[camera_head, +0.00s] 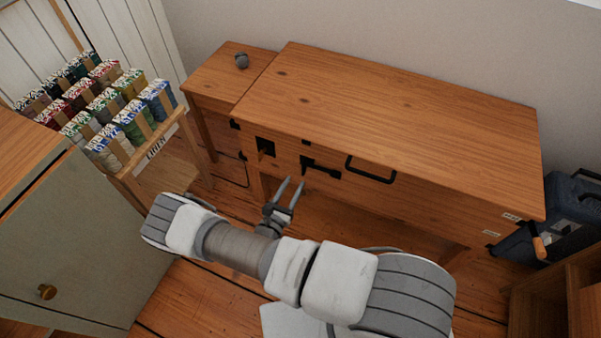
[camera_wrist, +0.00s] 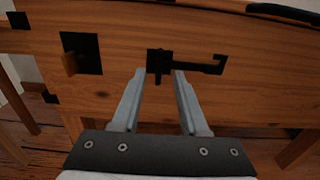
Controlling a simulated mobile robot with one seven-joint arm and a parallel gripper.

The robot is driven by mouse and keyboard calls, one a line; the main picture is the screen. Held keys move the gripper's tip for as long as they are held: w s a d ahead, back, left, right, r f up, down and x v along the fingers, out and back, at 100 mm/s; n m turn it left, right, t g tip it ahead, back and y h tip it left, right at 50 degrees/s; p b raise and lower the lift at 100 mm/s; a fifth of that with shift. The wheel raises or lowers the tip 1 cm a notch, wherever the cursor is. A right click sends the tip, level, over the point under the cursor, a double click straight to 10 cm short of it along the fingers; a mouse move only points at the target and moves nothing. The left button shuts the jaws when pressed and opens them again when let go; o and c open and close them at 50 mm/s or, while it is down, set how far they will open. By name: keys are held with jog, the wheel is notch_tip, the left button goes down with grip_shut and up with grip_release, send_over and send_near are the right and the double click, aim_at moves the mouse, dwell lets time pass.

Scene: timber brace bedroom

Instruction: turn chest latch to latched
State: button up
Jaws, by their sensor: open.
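The wooden chest (camera_head: 400,105) stands against the wall. Its black latch (camera_head: 320,168) is on the front face, left of a black bar handle (camera_head: 371,170). In the wrist view the latch (camera_wrist: 185,62) has a block at its left end and an arm lying roughly level to the right, with a hooked tip. A square black plate (camera_wrist: 82,54) with a wooden peg is to the left of the latch; it also shows in the head view (camera_head: 265,147). My gripper (camera_head: 292,185) is open and empty in front of the chest face. In the wrist view its fingertips (camera_wrist: 158,75) appear just below the latch block; contact cannot be told.
A rack of thread spools (camera_head: 105,105) and a grey cabinet (camera_head: 80,240) are at left. A dark blue case (camera_head: 570,215) is at right.

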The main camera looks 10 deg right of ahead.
aim_at(302, 168)
jog(key=b+x, duration=0.1)
jog(key=x, duration=0.5)
jog(key=shift+d, duration=0.1)
jog(key=shift+c, duration=0.3)
grip_shut()
dwell(1.0)
